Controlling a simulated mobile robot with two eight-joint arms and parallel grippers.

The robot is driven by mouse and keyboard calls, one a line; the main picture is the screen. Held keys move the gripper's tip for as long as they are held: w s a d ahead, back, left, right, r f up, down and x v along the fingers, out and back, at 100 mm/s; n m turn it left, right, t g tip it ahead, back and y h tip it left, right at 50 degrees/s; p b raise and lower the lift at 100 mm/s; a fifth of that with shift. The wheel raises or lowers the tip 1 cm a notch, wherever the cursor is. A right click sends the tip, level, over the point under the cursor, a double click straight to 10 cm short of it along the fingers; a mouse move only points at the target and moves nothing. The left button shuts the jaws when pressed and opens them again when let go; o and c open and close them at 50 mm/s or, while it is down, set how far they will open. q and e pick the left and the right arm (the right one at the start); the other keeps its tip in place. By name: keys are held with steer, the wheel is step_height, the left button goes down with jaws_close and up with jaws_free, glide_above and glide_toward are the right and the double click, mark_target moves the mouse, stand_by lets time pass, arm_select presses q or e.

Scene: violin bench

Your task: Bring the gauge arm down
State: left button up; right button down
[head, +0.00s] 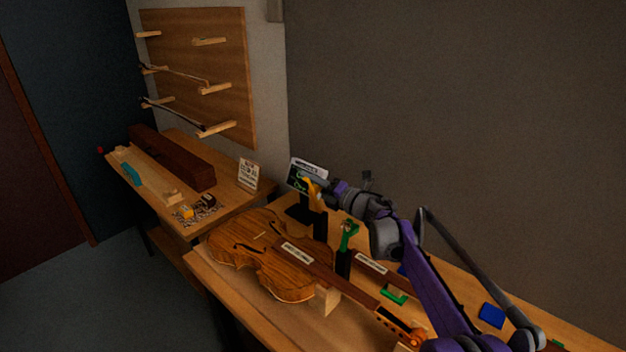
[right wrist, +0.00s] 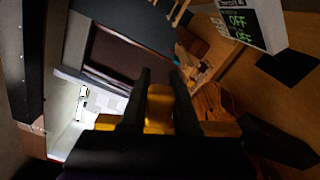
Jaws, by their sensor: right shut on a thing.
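My right gripper (head: 320,187) reaches in from the right above the bench and is shut on a yellow-orange part (head: 312,194), seemingly the gauge arm. In the right wrist view this yellow part (right wrist: 160,104) lies between the two dark fingers (right wrist: 160,100). It is raised above the violin (head: 262,262), near the top of a dark post (head: 320,226). The gauge display (head: 298,178) stands behind it with green writing; in the right wrist view the display (right wrist: 242,20) reads "OFF" twice. My fingers partly hide the arm's joint. My left gripper is not in view.
The violin lies on the bench (head: 237,295), its neck toward the front right. A green-topped black post (head: 346,245), a green block (head: 394,294) and a blue item (head: 491,315) stand nearby. A second table (head: 227,200) with a long brown case (head: 173,158) is at the left.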

stand_by(0.4)
steer(key=c, duration=0.6)
jaws_free()
steer(key=shift+c, duration=0.2)
step_height(320, 180, up, 10)
steer(key=shift+p, duration=0.35)
